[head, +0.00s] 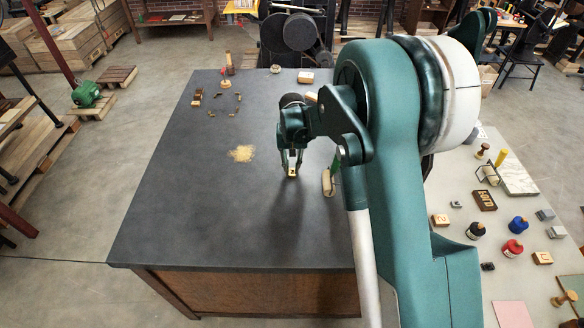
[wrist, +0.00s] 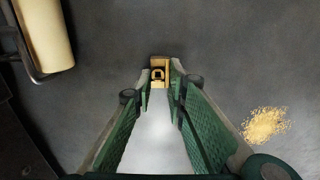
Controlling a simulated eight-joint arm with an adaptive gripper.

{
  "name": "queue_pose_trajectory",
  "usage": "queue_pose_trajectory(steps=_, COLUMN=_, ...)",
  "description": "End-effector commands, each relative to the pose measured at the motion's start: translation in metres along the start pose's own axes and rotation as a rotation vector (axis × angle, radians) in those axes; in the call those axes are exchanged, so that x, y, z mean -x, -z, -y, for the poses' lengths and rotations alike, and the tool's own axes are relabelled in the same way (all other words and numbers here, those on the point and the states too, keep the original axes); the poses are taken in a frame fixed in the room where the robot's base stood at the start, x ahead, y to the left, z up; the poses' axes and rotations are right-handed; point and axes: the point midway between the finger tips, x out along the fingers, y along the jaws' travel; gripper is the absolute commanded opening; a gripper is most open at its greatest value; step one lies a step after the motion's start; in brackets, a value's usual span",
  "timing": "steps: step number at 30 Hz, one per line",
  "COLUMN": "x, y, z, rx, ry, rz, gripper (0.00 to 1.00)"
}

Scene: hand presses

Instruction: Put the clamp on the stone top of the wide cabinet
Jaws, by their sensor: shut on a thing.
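The wide cabinet with its dark grey stone top (head: 170,190) fills the middle of the head view. My gripper (head: 291,166) points down over the right part of this top. Its fingers (wrist: 160,88) are shut on a small yellowish block-like piece with a dark rounded mark (wrist: 158,72). The piece also shows at the fingertips in the head view (head: 292,173). I cannot tell for sure that it is the clamp, nor whether it touches the stone. No other thing in view is clearly a clamp.
A cream roller (head: 327,182) lies right of my gripper, also in the wrist view (wrist: 45,35). A pale crumb pile (head: 242,153) lies to the left. Small pieces (head: 238,97) and a wooden block (head: 305,77) lie further back. The top's front left is clear. A cluttered pale table (head: 465,185) stands right.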

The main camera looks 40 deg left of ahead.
Motion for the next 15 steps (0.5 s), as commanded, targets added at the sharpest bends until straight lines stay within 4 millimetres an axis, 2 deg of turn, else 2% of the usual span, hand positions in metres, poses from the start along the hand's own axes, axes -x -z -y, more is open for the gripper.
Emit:
queue_pose_trajectory(steps=1, x=-0.0023, y=0.0, z=0.0, rx=0.0, ry=0.0, rz=0.0, gripper=0.02)
queue_pose_trajectory(steps=2, x=-0.0025, y=0.0, z=0.0, rx=0.0, ry=0.0, rz=0.0, gripper=0.17)
queue_pose_trajectory(steps=5, x=-0.0017, y=0.0, z=0.0, rx=0.0, ry=0.0, rz=0.0, gripper=0.3)
queue_pose_trajectory(steps=15, x=-0.0012, y=0.0, z=0.0, rx=0.0, ry=0.0, rz=0.0, gripper=0.3)
